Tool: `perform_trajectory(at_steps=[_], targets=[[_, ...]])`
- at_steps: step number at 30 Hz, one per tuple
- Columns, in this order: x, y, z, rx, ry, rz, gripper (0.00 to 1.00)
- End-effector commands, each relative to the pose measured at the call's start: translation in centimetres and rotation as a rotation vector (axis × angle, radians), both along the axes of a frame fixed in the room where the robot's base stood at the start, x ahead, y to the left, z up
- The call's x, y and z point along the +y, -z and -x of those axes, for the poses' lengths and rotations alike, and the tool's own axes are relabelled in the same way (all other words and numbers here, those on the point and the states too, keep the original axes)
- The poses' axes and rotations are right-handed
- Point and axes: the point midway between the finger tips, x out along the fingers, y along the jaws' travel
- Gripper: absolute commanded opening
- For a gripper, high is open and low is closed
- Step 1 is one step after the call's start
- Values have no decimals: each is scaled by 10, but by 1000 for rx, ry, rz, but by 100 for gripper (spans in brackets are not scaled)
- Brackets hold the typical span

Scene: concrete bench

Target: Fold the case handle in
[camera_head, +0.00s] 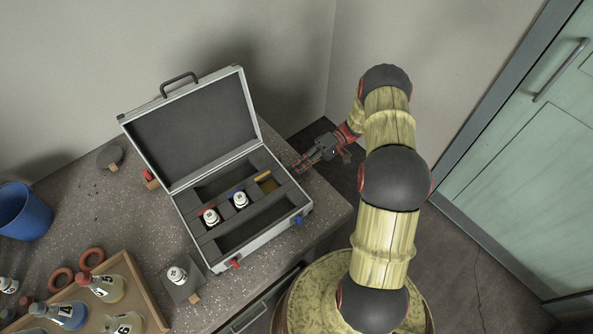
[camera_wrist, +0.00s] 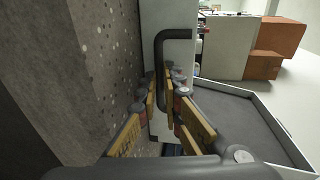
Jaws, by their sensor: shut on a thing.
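The open silver case (camera_head: 240,251) stands on the bench with its lid raised. In the wrist view, a dark U-shaped handle (camera_wrist: 160,50) stands out from the pale side wall (camera_wrist: 152,14) of the case. My gripper (camera_head: 298,167) is at the right side of the case in the head view. In the wrist view its fingers (camera_wrist: 165,90) are shut on the lower part of this handle. The head view does not show this handle clearly. Another dark handle (camera_head: 178,78) sticks out from the lid's top edge.
Bottles (camera_head: 211,216) sit in the case's dark insert. A tray (camera_head: 146,297) with several flasks, a blue cup (camera_head: 22,212) and a small bottle (camera_head: 177,275) on a dark block are to the left. The bench (camera_head: 329,209) ends just right of the case.

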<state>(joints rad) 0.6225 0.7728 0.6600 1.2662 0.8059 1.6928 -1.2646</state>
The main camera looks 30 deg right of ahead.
Motion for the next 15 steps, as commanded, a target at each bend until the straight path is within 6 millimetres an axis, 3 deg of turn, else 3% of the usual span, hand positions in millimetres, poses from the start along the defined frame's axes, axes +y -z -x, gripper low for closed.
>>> perform_trajectory(at_steps=[11,12,15], targets=[[2,3,2,5,-2,-3,0],[2,3,2,5,-2,-3,9],[2,3,2,5,-2,-4,15]])
